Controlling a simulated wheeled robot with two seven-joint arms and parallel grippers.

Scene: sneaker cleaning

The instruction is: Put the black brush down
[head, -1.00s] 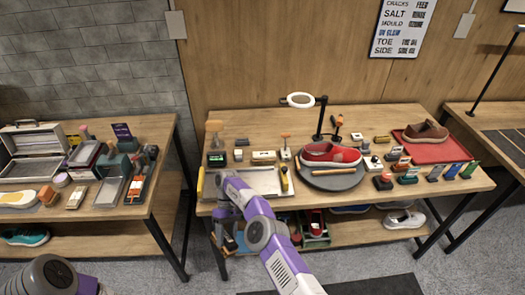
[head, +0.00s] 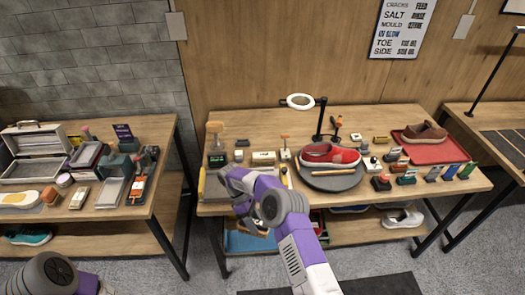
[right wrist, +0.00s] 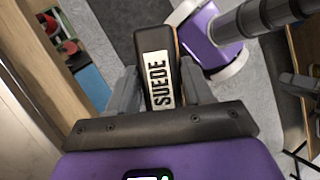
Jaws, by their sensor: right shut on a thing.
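The black brush (right wrist: 157,42) has a white label reading SUEDE. In the right wrist view it is between the two fingers of my right gripper (right wrist: 157,88), which is shut on it. The brush is off the table, in front of its edge, with floor below it. In the head view my right gripper (head: 246,217) hangs at the front left edge of the middle table (head: 365,195); the brush is mostly hidden there. Only part of my left arm shows at the lower left, without its gripper.
A metal tray (head: 214,188) lies at the table's front left, partly behind my arm. A red sneaker (head: 330,155) sits on a dark round mat (head: 345,183). Several bottles and small blocks crowd the table's right. The lower shelf (head: 345,229) holds shoes and a blue mat.

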